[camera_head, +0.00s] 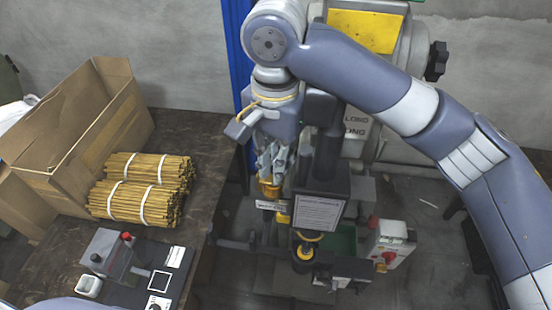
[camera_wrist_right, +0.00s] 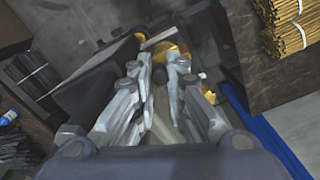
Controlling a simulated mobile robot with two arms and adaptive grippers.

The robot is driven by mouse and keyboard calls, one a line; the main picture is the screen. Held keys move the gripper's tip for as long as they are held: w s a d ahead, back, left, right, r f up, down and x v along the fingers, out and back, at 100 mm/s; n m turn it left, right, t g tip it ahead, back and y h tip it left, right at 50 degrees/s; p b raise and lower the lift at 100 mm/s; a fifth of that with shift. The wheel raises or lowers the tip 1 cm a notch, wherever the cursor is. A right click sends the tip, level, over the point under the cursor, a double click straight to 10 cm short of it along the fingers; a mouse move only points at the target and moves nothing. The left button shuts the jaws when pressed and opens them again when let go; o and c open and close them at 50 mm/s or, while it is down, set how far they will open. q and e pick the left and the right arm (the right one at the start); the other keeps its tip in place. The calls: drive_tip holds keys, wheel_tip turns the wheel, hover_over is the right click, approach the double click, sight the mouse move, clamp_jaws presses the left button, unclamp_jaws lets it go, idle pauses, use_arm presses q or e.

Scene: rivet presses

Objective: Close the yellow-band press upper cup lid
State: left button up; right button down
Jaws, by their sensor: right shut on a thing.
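The press (camera_head: 322,180) stands right of the table, a dark machine with a white label plate. A yellow-gold cup (camera_head: 270,188) is on its left side, right below my right gripper (camera_head: 268,168). In the right wrist view the gold cup (camera_wrist_right: 168,48) shows between and beyond the fingertips (camera_wrist_right: 160,68). My right gripper points down and is shut on a part at the top of this cup, seemingly its lid. The fingers hide most of that part, so I cannot tell the lid's angle. A second yellow-banded part (camera_head: 304,254) sits lower on the press. My left gripper is not in view.
A red-and-white control box (camera_head: 388,246) stands right of the press. On the table (camera_head: 205,205) are an open cardboard box (camera_head: 75,130), bundled brown sticks (camera_head: 135,190) and a grey device with a red knob (camera_head: 112,255). A blue post (camera_head: 238,50) rises behind my arm.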

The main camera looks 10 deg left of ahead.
drive_tip(key=shift+r, duration=0.2)
drive_tip(key=c, duration=1.6)
unclamp_jaws()
drive_tip(key=shift+f, duration=0.1)
drive_tip(key=shift+r, duration=4)
drive_tip(key=shift+a, duration=0.1)
